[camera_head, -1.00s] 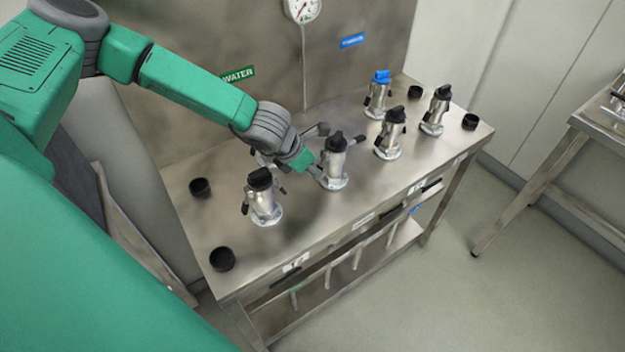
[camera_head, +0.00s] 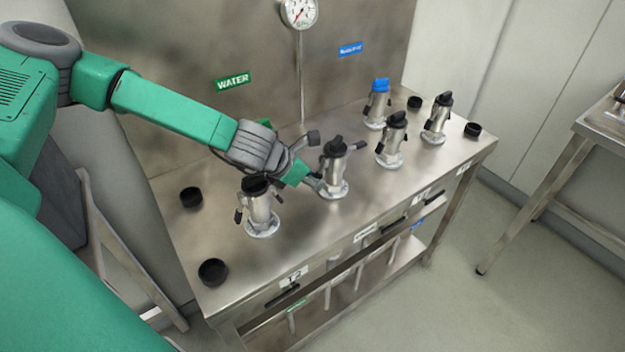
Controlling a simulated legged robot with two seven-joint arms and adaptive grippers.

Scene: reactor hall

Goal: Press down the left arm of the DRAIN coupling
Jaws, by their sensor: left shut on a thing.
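A silver coupling with a black cap (camera_head: 333,172) stands upright on the steel bench; the task's DRAIN name cannot be read on its label. One dark-tipped arm (camera_head: 358,146) sticks out at its upper right. My left gripper (camera_head: 314,183) is at its left side, low against the body. It is shut on what seems to be the left arm of this coupling, which my fingers mostly hide. Another dark-tipped arm (camera_head: 313,137) shows behind my wrist; I cannot tell which coupling it belongs to. My right gripper is out of view.
A black-capped coupling (camera_head: 260,208) stands close to the left, below my wrist. A green-capped one is mostly hidden behind my wrist. Other couplings, one blue-capped (camera_head: 377,104), stand to the right. Black cups (camera_head: 213,271) sit on the bench (camera_head: 330,232). A WATER sign (camera_head: 233,81) is behind.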

